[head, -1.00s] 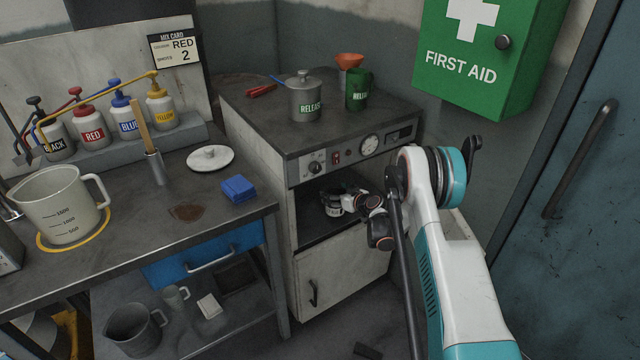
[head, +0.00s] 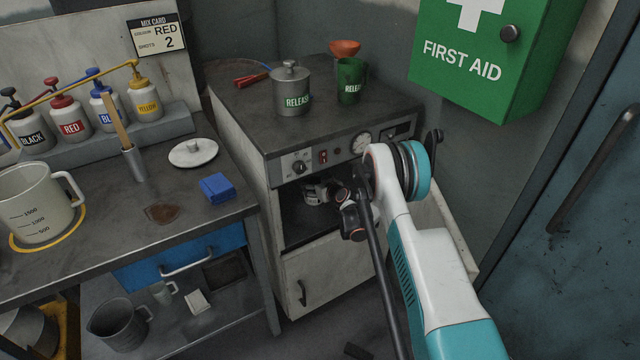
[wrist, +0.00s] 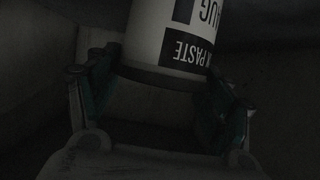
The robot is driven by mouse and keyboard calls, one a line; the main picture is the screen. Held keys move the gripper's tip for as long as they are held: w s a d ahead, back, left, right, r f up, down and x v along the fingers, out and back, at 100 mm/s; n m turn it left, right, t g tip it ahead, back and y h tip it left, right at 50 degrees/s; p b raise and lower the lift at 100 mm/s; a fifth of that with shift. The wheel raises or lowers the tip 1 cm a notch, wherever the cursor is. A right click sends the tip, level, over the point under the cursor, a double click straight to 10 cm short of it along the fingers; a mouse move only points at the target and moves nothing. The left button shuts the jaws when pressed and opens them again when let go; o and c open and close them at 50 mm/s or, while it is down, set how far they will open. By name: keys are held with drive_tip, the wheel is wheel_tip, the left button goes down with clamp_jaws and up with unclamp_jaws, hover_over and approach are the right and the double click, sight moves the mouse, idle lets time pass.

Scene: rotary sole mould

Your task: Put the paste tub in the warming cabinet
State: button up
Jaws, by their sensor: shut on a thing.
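The paste tub (wrist: 170,40) is white with a black label reading "PASTE" upside down in the dark wrist view. My gripper (wrist: 160,95) is shut on it, with a finger on each side. The warming cabinet (head: 345,270) has a control panel with a dial, and an open bay beneath it. In the head view my gripper (head: 322,192) is inside the upper part of that bay, below the panel. The tub is hard to make out there, and I cannot tell whether it touches the bay floor.
A grey release pot (head: 290,92), a green mug (head: 350,82) and an orange funnel (head: 345,47) stand on the cabinet top. The workbench (head: 95,225) is at left, with a measuring jug (head: 35,210) and a blue block (head: 217,187). A first aid box (head: 480,60) hangs at right.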

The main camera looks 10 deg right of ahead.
drive_tip(key=shift+f, duration=0.15)
drive_tip(key=shift+a, duration=0.1)
drive_tip(key=o, duration=1.6)
drive_tip(key=shift+o, duration=0.2)
drive_tip(key=shift+s, duration=0.15)
drive_tip(key=p+v, duration=0.3)
drive_tip(key=v, duration=0.9)
drive_tip(key=shift+p, duration=0.3)
